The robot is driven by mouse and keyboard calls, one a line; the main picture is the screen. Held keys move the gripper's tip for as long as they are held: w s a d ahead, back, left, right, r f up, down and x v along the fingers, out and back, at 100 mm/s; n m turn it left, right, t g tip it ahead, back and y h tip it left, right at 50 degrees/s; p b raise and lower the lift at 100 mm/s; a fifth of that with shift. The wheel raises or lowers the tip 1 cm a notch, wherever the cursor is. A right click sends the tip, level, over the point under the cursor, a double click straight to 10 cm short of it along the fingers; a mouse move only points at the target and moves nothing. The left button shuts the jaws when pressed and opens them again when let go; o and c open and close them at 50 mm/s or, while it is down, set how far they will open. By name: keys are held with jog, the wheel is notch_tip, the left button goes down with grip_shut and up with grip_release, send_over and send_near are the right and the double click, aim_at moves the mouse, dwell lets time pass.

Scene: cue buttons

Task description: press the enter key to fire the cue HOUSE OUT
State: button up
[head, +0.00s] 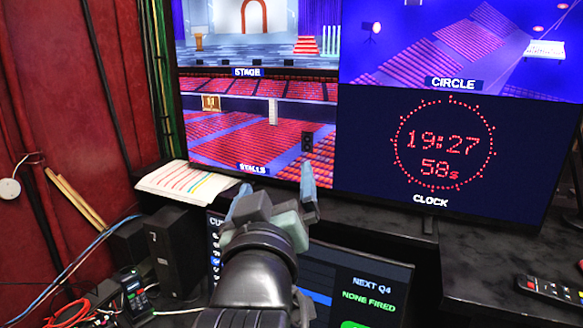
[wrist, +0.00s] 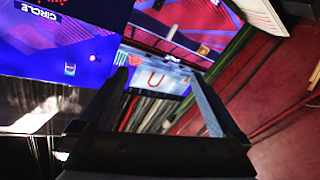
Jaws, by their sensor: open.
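My gripper (head: 272,192) is raised in the middle of the head view, in front of the large monitor, with its fingers pointing up and away. Its two fingers are apart with nothing between them; they also show spread in the wrist view (wrist: 158,76). The cue screen (head: 372,282) is low behind my arm and reads "NEXT Q4" and "NONE FIRED". A green patch shows at its bottom edge, cut off by the frame. My arm covers the screen's left middle. No enter key or keyboard shows in either view.
The large monitor (head: 450,150) shows stage, stalls, circle and a clock at 19:27 58s. A striped paper sheet (head: 190,180) lies on the shelf at left. Black boxes (head: 176,250), a small handset (head: 140,302) and cables stand lower left. A remote (head: 550,290) lies at right.

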jog(key=s+d+r+m+t+b, duration=0.2)
jog(key=s+r+m+t, duration=0.2)
jog(key=s+r+t, duration=0.5)
jog(key=s+r, duration=0.7)
jog(key=r, duration=0.1)
jog(key=shift+s+d+r+y, duration=0.15)
jog(key=shift+s+r+y, duration=0.05)
jog(key=shift+r+y, duration=0.15)
